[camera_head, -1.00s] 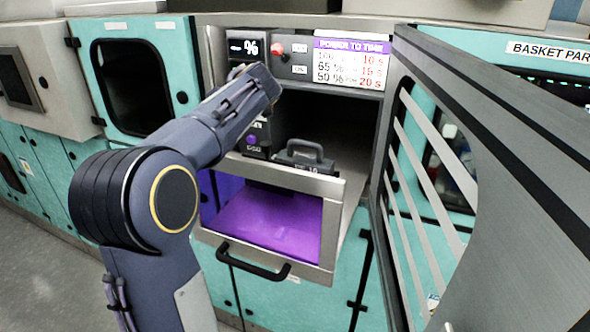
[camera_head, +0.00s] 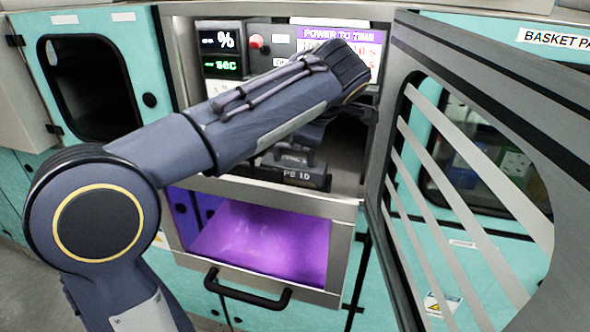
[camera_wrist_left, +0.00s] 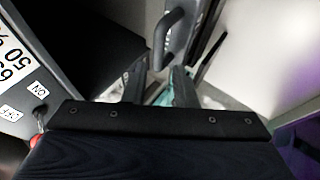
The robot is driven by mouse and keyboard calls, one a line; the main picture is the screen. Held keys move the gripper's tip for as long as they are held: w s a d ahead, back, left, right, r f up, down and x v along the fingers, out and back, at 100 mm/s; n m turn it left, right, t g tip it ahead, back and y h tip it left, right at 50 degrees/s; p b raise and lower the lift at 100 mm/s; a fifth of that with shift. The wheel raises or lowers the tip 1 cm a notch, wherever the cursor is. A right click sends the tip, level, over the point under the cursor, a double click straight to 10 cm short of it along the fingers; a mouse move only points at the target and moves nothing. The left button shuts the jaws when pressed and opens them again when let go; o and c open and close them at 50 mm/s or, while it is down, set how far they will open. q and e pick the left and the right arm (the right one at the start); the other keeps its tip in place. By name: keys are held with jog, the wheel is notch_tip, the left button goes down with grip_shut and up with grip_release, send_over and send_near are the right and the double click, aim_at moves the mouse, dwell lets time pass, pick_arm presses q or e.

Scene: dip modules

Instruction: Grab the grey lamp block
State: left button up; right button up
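The grey lamp block (camera_head: 298,178), a dark grey block with a handle and partly readable white lettering, sits at the top of the open drawer in the cabinet. My left arm hides some of its upper part. In the left wrist view, a grey bar handle (camera_wrist_left: 170,38) that looks like the block's shows just beyond the fingers. My left gripper (camera_wrist_left: 158,88) has its two fingers apart with nothing clearly between them. In the head view it is mostly hidden behind my forearm, above the block. My right gripper is not in view.
The pulled-out drawer has a purple-lit front (camera_head: 265,240) and a black bar handle (camera_head: 247,290). The barred cabinet door (camera_head: 470,75) stands open at the right. A control panel with displays (camera_head: 221,40) and a red knob (camera_head: 257,41) is above the cavity.

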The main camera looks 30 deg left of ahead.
aim_at(294, 169)
pick_arm(q)
jog(key=p+x, duration=0.2)
jog(key=x, duration=0.5)
jog(key=shift+w+d+p, duration=0.15)
jog(key=shift+w+p, duration=0.05)
jog(key=shift+p, duration=0.1)
jog(key=shift+f, duration=0.3)
jog(key=shift+c, duration=0.5)
grip_shut()
jog(key=shift+w, duration=0.1)
